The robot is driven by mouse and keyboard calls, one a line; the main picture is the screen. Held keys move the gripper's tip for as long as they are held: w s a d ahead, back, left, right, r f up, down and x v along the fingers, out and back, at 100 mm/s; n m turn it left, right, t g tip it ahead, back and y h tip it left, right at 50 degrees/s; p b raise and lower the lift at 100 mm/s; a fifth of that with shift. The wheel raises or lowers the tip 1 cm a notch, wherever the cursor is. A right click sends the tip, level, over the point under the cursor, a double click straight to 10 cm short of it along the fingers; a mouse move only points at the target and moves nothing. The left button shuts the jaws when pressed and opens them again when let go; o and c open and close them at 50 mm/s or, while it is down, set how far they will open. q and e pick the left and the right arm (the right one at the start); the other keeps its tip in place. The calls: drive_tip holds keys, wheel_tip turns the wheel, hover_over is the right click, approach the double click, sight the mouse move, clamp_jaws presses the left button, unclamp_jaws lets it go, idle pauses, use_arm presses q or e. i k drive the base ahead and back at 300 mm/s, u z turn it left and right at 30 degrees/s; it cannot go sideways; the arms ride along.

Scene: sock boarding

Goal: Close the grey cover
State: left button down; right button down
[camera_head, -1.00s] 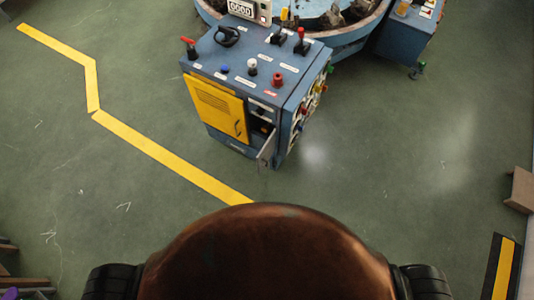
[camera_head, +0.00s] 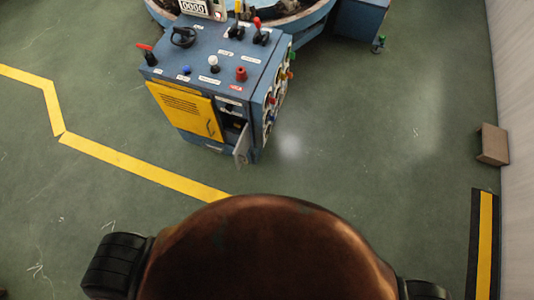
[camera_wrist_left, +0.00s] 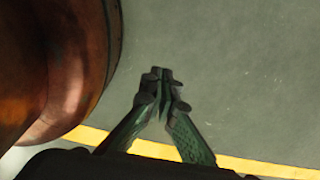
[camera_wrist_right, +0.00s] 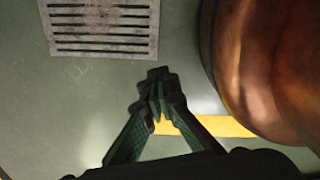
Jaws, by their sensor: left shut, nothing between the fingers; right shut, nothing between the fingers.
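The grey cover (camera_head: 242,144) is a small hinged flap low on the front of the blue control cabinet (camera_head: 215,60), at its right corner. It stands swung open beside a dark opening (camera_head: 231,127). A yellow panel (camera_head: 184,110) fills the front to the left of it. My left gripper (camera_wrist_left: 162,76) shows in the left wrist view, shut and empty over bare floor. My right gripper (camera_wrist_right: 158,74) shows in the right wrist view, shut and empty over the floor. Neither gripper shows in the head view, and both are away from the cabinet.
A round blue machine (camera_head: 310,18) stands behind the cabinet. A brown bracket (camera_head: 492,145) stands by the right wall. Yellow tape (camera_head: 140,166) runs along the floor. A floor grate (camera_wrist_right: 104,28) shows in the right wrist view. The floor in front of the cabinet is clear.

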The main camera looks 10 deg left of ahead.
sight(240, 151)
drive_tip(key=z, duration=0.4)
drive_tip(key=k, duration=0.8)
drive_tip(key=u, duration=1.25)
drive_tip(key=i, duration=0.5)
drive_tip(key=z, duration=0.1)
